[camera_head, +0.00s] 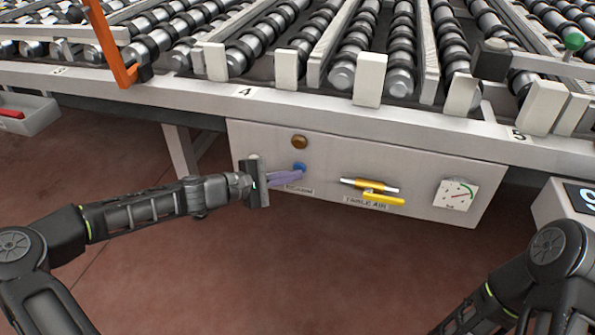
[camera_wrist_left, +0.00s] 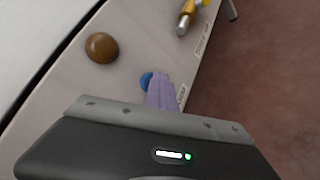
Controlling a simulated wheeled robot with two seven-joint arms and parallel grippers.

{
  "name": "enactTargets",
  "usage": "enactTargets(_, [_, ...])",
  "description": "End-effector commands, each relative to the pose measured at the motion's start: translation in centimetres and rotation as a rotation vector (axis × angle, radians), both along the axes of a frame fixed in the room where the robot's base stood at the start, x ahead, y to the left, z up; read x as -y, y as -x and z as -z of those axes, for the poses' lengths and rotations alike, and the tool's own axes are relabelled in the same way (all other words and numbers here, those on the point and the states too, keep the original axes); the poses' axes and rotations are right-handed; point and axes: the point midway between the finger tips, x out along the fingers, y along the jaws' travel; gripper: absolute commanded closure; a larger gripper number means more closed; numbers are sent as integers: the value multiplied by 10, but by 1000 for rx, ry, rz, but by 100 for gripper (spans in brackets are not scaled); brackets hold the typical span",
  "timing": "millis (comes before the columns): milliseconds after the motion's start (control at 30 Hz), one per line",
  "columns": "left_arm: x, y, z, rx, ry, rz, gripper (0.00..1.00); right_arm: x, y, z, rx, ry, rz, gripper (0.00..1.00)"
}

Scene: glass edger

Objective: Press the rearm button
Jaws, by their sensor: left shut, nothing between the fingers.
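The rearm button is a small blue round button (camera_head: 299,168) on the grey front panel (camera_head: 410,165) under the roller table. It also shows in the left wrist view (camera_wrist_left: 146,80), partly hidden behind my fingers. A label (camera_head: 299,189), partly covered, sits below it. My left gripper (camera_head: 301,175) is shut and empty, its purple fingers reaching the panel with the tips at the blue button. Whether the tips touch or push it in, I cannot tell. My right gripper is out of view; only part of my right arm shows at the lower right.
A brown round knob (camera_head: 299,142) sits just above the blue button. A yellow lever valve (camera_head: 371,190) labelled table air and a gauge (camera_head: 456,195) are further right. An orange upright (camera_head: 112,45) stands at the upper left. The floor before the panel is clear.

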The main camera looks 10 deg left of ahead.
Motion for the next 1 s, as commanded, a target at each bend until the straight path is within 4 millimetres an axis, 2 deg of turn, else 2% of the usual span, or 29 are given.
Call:
enactTargets(733, [-2, 10, 0, -1, 0, -2, 100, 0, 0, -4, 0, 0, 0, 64])
enactTargets(1000, [-3, 34, 0, -2, 1, -2, 100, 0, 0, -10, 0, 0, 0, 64])
